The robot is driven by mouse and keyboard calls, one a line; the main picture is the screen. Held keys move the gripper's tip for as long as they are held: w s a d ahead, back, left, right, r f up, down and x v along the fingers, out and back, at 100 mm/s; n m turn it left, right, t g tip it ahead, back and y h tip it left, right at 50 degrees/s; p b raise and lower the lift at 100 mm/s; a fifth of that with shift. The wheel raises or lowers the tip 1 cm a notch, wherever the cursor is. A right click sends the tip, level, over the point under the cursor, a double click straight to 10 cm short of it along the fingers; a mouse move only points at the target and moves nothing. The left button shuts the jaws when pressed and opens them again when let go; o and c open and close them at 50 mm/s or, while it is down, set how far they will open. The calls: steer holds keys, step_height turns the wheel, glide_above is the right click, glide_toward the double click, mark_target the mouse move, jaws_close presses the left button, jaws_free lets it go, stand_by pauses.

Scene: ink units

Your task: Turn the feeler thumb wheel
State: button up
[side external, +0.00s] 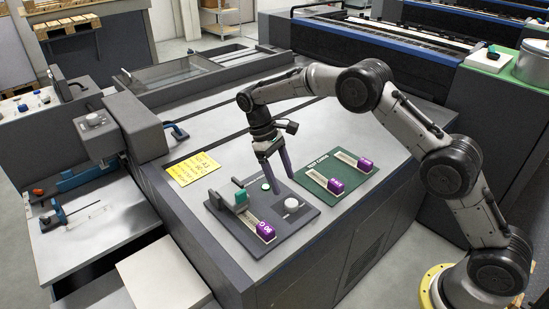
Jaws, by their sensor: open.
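A dark grey panel (275,229) lies on the grey machine top. A pale round knob (292,204), which looks like the thumb wheel, sits at its right side. A feeler block with a teal part (241,196) stands at its left, and a purple block (265,231) sits in a pale slot at its front. My gripper (281,184) points down with two dark fingers apart and nothing visible between them. It is behind and slightly left of the knob in the picture; its exact height above the panel is hard to tell.
A green board (318,203) with two pale strips and purple blocks (336,185) lies right of the panel. A yellow note (193,169) lies to the left. A small green button (266,187) is near the left finger. The machine top (205,130) behind is mostly clear.

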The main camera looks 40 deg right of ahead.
steer(key=v, duration=0.6)
steer(key=shift+r, duration=0.35)
